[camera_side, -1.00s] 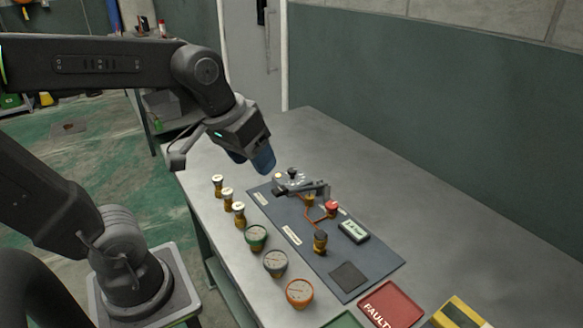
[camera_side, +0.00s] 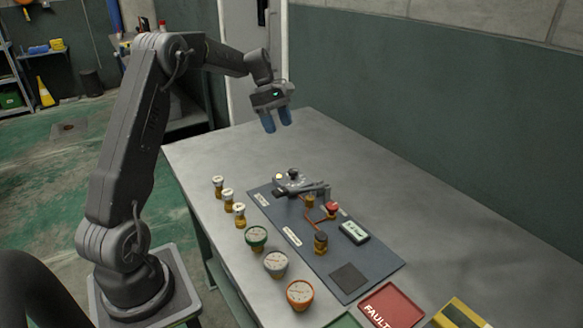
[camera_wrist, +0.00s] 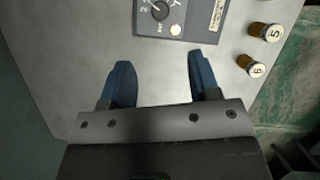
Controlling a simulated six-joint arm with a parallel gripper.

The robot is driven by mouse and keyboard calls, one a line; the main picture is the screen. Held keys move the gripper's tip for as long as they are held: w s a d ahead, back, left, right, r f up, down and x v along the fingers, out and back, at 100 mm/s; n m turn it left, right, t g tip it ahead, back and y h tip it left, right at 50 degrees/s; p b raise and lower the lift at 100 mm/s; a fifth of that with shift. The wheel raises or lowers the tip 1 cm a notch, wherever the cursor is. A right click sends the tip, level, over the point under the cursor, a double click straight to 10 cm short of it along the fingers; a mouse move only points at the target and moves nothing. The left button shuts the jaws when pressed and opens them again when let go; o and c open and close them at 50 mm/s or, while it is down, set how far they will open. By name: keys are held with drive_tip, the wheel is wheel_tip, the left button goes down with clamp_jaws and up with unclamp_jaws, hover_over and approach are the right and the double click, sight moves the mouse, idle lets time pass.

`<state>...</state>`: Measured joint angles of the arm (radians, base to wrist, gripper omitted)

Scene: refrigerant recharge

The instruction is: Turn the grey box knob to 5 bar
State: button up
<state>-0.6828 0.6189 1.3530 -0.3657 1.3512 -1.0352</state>
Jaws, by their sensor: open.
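The grey box (camera_side: 281,185) stands at the far end of the dark mat, with a black knob (camera_side: 292,173) on top. In the wrist view the knob (camera_wrist: 160,9) is cut by the top edge. The scale around it shows a 2 and other small marks; the setting is too small to read. My gripper (camera_side: 277,126) hangs with its blue fingers pointing down, above and behind the box, clear of it. In the wrist view its fingers (camera_wrist: 159,62) are spread apart, with only bare tabletop between them.
The mat (camera_side: 340,262) also carries orange piping (camera_side: 316,213), a red knob (camera_side: 332,208) and a small display (camera_side: 354,231). A red FAULT tray (camera_side: 391,306) lies in front. The table's back is clear.

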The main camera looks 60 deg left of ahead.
sight(293, 170)
drive_tip(key=x, duration=1.3)
drive_tip(key=shift+d+f, duration=0.15)
drive_tip(key=shift+f, duration=0.15)
drive_tip(key=shift+c, duration=0.3)
drive_tip(key=c, duration=0.8)
drive_tip(key=shift+c, duration=0.2)
drive_tip(key=shift+m, duration=0.3)
drive_tip(key=m+g, duration=0.1)
drive_tip(key=m, duration=0.1)
drive_tip(key=m+g, duration=0.1)
drive_tip(key=m, duration=0.2)
drive_tip(key=shift+w+m, duration=0.2)
drive_tip(key=shift+m, duration=0.1)
drive_tip(key=m+g, duration=0.1)
drive_tip(key=m, duration=0.1)
drive_tip(key=m+g, duration=0.1)
drive_tip(key=m, duration=0.2)
drive_tip(key=shift+d+y, duration=0.1)
drive_tip(key=shift+y, duration=0.3)
drive_tip(key=shift+m, duration=0.4)
